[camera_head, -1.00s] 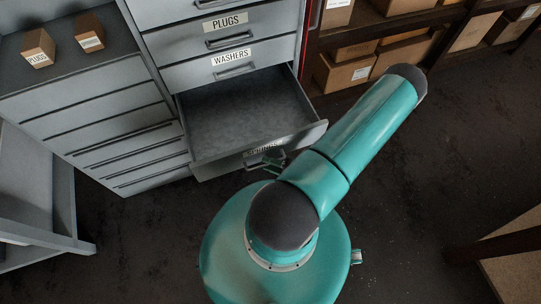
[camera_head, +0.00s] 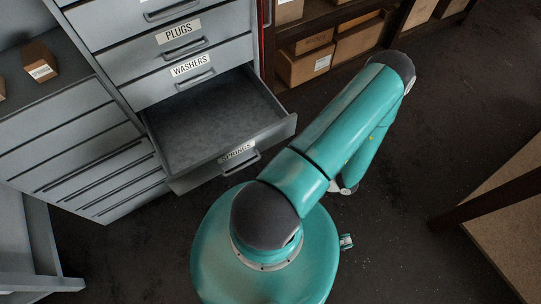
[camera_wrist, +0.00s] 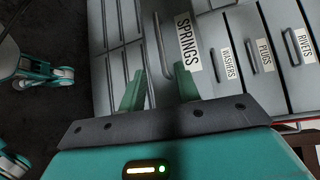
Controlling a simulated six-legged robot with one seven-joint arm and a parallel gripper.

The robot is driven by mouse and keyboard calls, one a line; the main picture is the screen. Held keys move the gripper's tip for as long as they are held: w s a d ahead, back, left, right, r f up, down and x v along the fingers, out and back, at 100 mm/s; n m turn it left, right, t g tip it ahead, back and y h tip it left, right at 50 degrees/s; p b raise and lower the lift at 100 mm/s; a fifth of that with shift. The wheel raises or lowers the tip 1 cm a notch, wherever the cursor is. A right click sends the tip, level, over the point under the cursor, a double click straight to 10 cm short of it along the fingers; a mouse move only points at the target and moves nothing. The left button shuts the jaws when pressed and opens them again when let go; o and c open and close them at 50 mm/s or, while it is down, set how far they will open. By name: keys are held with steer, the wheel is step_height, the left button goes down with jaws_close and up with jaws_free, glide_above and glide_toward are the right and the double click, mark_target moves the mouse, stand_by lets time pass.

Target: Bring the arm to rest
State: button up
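My teal arm (camera_head: 335,120) reaches up and right from my body, then folds back down on its far side. In the wrist view my gripper (camera_wrist: 159,82) shows two green fingers apart, with nothing held between them. The drawer labelled SPRINGS (camera_head: 215,115) stands pulled out and looks empty. Its handle (camera_head: 242,164) is free in the head view. In the wrist view the SPRINGS label (camera_wrist: 187,42) lies beyond the fingers; I cannot tell the exact distance. My fingers cannot be made out clearly in the head view.
The WASHERS drawer (camera_head: 190,68) and PLUGS drawer (camera_head: 180,36) are shut. A small box (camera_head: 39,62) sits on the left cabinet. Shelves with cardboard boxes (camera_head: 304,64) stand behind. A wooden table (camera_head: 510,215) is at right. The dark floor between is clear.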

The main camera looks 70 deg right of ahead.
steer(key=shift+s, duration=0.35)
steer(key=shift+d+r, duration=0.1)
steer(key=shift+r, duration=0.05)
steer(key=w+a+r+n+g+y, duration=0.1)
steer(key=w+r+n+g+y, duration=0.2)
steer(key=w+r+n+g, duration=0.55)
steer(key=w+a+r+n+g+y, duration=0.1)
steer(key=w+r+n+g+y, duration=0.3)
steer(key=w+r, duration=0.8)
steer(key=w+a+r+n+t+h, duration=0.2)
steer(key=a+r+n+h, duration=0.3)
steer(key=a+r, duration=1.6)
step_height(320, 180, up, 4)
steer(key=h, duration=0.5)
steer(key=shift+w+a, duration=0.2)
steer(key=shift+a, duration=0.05)
steer(key=shift+d, duration=0.1)
